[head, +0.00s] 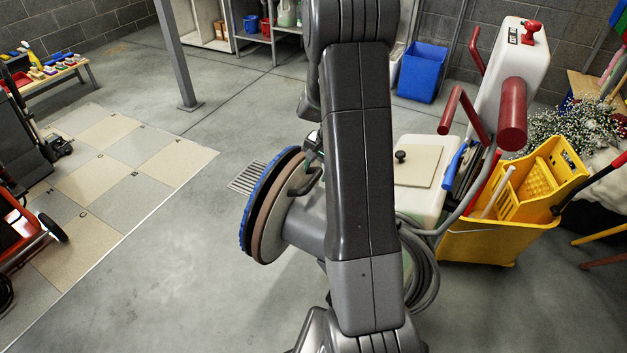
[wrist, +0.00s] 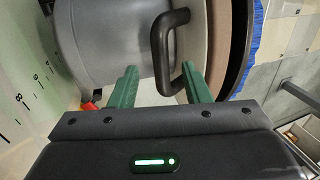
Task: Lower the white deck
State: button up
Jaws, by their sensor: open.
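The deck (head: 303,222) is a pale grey-white drum, tipped on its side in the head view. Its brown disc (head: 264,215) and blue pad (head: 246,212) face left. In the wrist view the deck (wrist: 108,42) fills the upper left, with the pad's blue edge (wrist: 254,45) to the right. A black loop handle (wrist: 163,50) stands out from the deck. My gripper (wrist: 161,80) is open, its green fingers to either side of the handle's lower end in the picture. I cannot tell whether they touch it. In the head view my arm hides part of the deck.
A white tank (head: 420,205) with a beige lid and a hose (head: 422,265) stand right of my arm. A yellow mop bucket (head: 490,240) is farther right. A floor grate (head: 246,178) lies behind the pad. Floor to the left is clear up to the tiles (head: 130,195).

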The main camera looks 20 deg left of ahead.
aim_at(312, 182)
jog(key=x, duration=0.5)
jog(key=shift+f, duration=0.1)
grip_shut()
